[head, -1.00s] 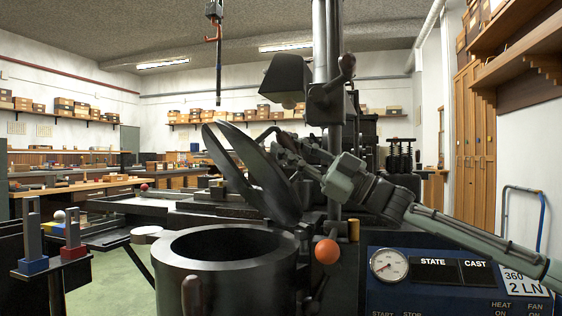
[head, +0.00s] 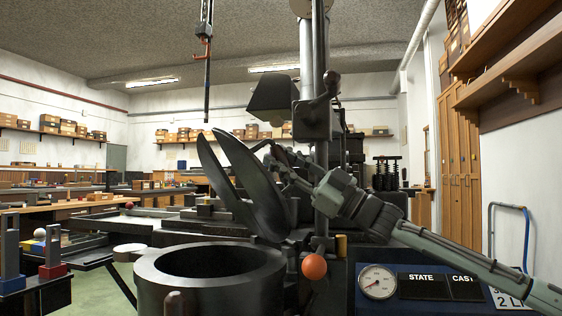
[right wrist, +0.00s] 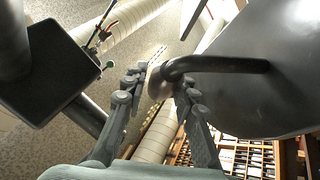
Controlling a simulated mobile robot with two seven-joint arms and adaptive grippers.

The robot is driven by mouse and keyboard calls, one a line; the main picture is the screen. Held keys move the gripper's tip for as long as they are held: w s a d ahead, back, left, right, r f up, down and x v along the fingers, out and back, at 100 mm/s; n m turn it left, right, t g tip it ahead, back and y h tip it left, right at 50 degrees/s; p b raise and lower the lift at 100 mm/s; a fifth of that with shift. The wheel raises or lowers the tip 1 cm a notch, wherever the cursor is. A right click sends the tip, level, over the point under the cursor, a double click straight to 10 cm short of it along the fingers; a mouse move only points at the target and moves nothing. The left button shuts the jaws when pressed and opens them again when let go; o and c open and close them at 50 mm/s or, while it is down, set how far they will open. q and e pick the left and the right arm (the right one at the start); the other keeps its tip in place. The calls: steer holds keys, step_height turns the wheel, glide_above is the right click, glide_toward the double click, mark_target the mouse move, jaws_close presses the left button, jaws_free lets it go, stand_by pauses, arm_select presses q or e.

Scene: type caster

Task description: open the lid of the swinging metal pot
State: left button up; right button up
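The metal pot (head: 160,285) is a dark round vessel with an open mouth, at the lower middle of the head view. Its dark lid (head: 255,190) stands steeply tilted up behind the mouth and shows as leaf-shaped plates. My right gripper (head: 277,155) is behind the lid, its arm coming in from the lower right. In the right wrist view, the fingers of this gripper (right wrist: 157,85) close around the end of the bent lid handle (right wrist: 215,65). The lid's grey plate (right wrist: 250,100) fills the right side there. My left gripper is not in view.
A machine column (head: 321,130) and a lamp-like hood (head: 272,97) stand close to my right arm. An orange ball knob (head: 314,267) and a control panel (head: 430,285) are right of the pot. A small stand with blocks (head: 53,272) is at left.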

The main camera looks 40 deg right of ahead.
steer(key=shift+o, duration=1.3)
steer(key=shift+f, duration=0.1)
steer(key=shift+v, duration=0.8)
steer(key=v, duration=1)
steer(key=shift+s, duration=0.15)
steer(key=shift+d, duration=0.1)
